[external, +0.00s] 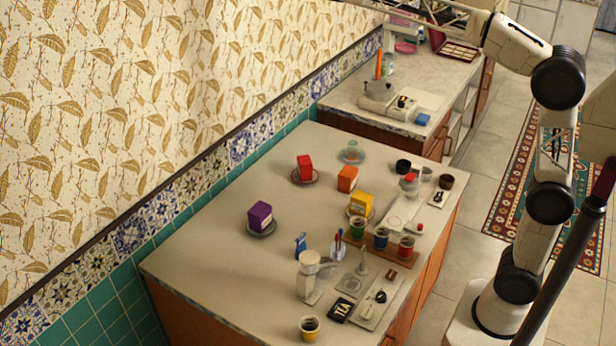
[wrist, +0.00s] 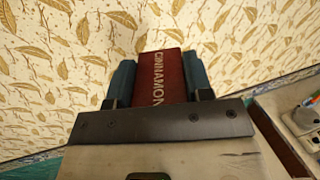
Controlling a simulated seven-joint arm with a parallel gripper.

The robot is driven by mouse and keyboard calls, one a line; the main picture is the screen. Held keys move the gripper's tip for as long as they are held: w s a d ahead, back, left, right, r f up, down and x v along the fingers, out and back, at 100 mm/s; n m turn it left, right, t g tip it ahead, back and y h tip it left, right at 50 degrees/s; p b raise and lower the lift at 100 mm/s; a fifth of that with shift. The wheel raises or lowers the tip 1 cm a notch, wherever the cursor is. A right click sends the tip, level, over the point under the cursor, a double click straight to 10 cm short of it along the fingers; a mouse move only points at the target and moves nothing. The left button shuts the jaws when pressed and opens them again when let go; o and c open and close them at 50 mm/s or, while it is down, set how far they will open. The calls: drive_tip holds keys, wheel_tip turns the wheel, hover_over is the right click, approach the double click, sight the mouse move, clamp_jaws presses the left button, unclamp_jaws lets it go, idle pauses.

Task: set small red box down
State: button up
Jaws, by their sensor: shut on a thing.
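A small red box (wrist: 163,76) lettered CINNAMON is held between the two teal-padded fingers of my gripper (wrist: 160,84) in the wrist view. The wallpapered wall fills the background behind it, and no supporting surface shows under the box. My gripper and this box are not visible in the external view, where my arm runs out past the top edge. Another red box (external: 305,167) stands on a small dish (external: 296,180) on the near counter in the external view.
The near counter (external: 215,240) also holds a purple box (external: 260,214), an orange box (external: 347,178), a yellow box (external: 361,203), several cups and a white dispenser (external: 309,275). Its left part is bare.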

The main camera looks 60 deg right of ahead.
drive_tip(key=shift+w+d+m+g+h, duration=0.15)
drive_tip(key=shift+d+m+g+h, duration=0.25)
drive_tip(key=shift+m+h, duration=0.45)
drive_tip(key=m+h, duration=0.1)
drive_tip(key=d+g+h, duration=0.1)
drive_tip(key=h, duration=0.1)
drive_tip(key=shift+d+r+m, duration=0.25)
drive_tip(key=shift+r+m, duration=0.1)
wheel_tip(320, 180, down, 77)
drive_tip(key=d+m+g+h, duration=0.1)
drive_tip(key=m+g+h, duration=0.1)
drive_tip(key=h, duration=0.1)
drive_tip(key=shift+s+d+r+m+g+h, duration=0.2)
drive_tip(key=shift+s+m+g+h, duration=0.15)
drive_tip(key=shift+s+m+g, duration=0.05)
drive_tip(key=shift+f, duration=0.1)
drive_tip(key=shift+f, duration=3)
drive_tip(key=shift+f, duration=1.9)
